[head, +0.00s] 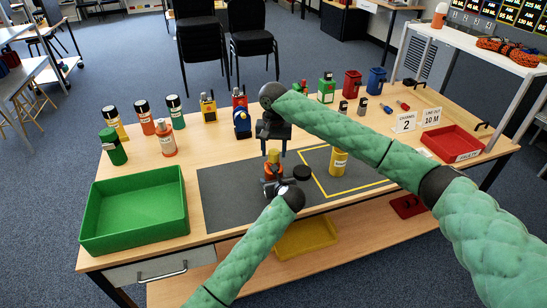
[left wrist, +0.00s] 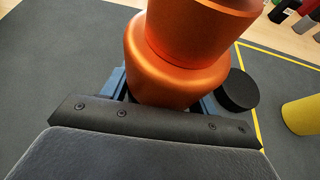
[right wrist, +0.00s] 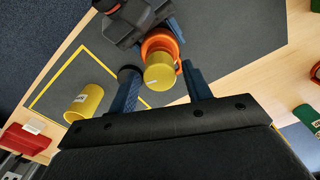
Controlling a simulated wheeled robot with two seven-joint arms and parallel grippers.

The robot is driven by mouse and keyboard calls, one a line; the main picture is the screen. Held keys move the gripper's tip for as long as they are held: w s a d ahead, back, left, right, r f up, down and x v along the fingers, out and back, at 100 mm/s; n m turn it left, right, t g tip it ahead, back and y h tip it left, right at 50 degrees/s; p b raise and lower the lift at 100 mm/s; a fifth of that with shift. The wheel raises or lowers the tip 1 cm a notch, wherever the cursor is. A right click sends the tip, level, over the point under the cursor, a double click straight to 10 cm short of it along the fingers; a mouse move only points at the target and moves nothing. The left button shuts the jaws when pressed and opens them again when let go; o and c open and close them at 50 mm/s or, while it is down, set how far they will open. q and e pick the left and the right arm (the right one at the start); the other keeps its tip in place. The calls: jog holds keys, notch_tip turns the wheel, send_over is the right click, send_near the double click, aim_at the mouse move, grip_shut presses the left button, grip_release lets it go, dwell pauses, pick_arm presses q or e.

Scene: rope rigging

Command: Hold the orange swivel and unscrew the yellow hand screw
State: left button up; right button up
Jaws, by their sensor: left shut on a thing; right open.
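The orange swivel (head: 271,170) stands upright on the dark mat (head: 225,185), with the yellow hand screw (head: 274,156) on its top. My left gripper (head: 272,183) is shut on the swivel; in the left wrist view the orange body (left wrist: 178,72) sits between its blue fingers. My right gripper (head: 273,149) is above the screw, pointing down and open. In the right wrist view the yellow screw (right wrist: 160,73) shows between the two spread fingers, with gaps at the sides; the orange rim (right wrist: 165,42) shows behind it. The screw is out of the left wrist view.
A black disc (head: 302,172) and a yellow labelled cylinder (head: 338,163) stand close right of the swivel. A green tray (head: 135,236) is at left, a red tray (head: 453,143) at right. Several bottles and tools line the back. The mat's left part is clear.

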aim_at(274, 151)
jog(key=c, duration=0.8)
jog(key=shift+o, duration=0.4)
jog(key=n, duration=1)
jog(key=shift+c, duration=0.2)
jog(key=o, duration=0.8)
jog(key=shift+c, duration=0.2)
jog(key=shift+r, duration=0.1)
jog(key=shift+r, duration=2)
